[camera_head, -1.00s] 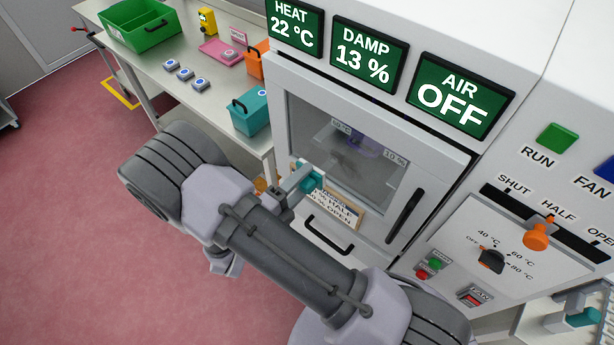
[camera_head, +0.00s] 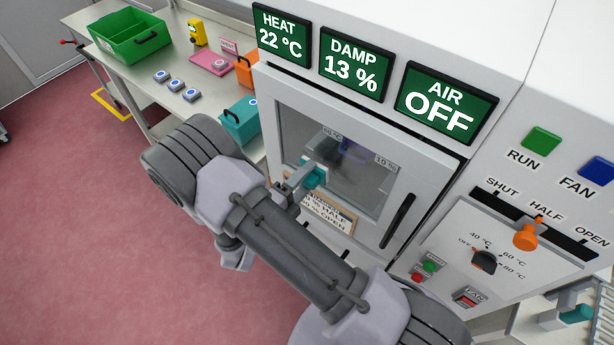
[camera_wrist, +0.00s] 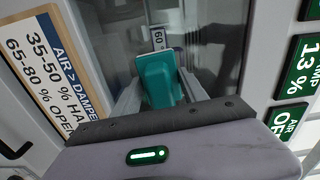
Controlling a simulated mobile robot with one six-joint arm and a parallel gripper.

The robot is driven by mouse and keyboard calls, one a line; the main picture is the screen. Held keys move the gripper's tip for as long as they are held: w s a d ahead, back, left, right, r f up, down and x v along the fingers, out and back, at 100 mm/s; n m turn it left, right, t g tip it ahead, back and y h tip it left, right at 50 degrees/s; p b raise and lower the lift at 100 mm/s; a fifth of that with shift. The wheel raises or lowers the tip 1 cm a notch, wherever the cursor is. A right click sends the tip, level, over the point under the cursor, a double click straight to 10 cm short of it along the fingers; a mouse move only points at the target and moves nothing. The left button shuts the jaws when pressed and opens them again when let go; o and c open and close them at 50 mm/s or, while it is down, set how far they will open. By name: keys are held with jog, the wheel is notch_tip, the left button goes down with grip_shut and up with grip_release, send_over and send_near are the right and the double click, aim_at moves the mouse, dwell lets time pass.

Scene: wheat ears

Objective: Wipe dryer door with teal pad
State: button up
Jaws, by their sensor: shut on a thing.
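The dryer door (camera_head: 288,139) is shut, a pale frame around a dark glass window (camera_head: 350,188) with a black handle (camera_head: 397,221) at its right. My gripper (camera_head: 306,178) is in front of the lower left part of the window. It is shut on the teal pad (camera_head: 316,174). In the wrist view the teal pad (camera_wrist: 157,80) sits between the two fingers (camera_wrist: 160,96), in front of the glass. I cannot tell whether the pad touches the glass.
A framed instruction card (camera_head: 327,215) is below the window. Screens (camera_head: 355,63) are above the door. The air lever (camera_head: 526,236) and heat knob (camera_head: 484,262) are at right. A bench at left holds a green crate (camera_head: 130,38) and a teal box (camera_head: 240,121).

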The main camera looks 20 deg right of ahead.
aim_at(323, 181)
jog(key=shift+x, duration=0.95)
jog(key=shift+s+d+p, duration=0.35)
jog(key=shift+s+d, duration=0.15)
jog(key=shift+s, duration=0.3)
jog(key=shift+s+d+p, duration=0.3)
jog(key=shift+s+d, duration=0.25)
jog(key=shift+s, duration=0.2)
jog(key=shift+s+d+p, duration=0.2)
jog(key=shift+s+d, duration=0.55)
jog(key=shift+s, duration=0.2)
jog(key=shift+s+d+p, duration=0.15)
jog(key=shift+s+d, duration=0.55)
jog(key=shift+s, duration=0.3)
jog(key=shift+s+d+p, duration=0.2)
jog(key=shift+s+d, duration=0.55)
jog(key=shift+s, duration=0.2)
jog(key=shift+w+a+b, duration=0.15)
jog(key=shift+w+a, duration=0.95)
jog(key=shift+w, duration=0.4)
jog(key=shift+w+a+b, duration=0.15)
jog(key=shift+w+a, duration=0.95)
jog(key=shift+w, duration=0.35)
jog(key=shift+w+a+b, duration=0.15)
jog(key=shift+w+a, duration=0.95)
jog(key=shift+w, duration=0.4)
jog(key=shift+v, duration=3)
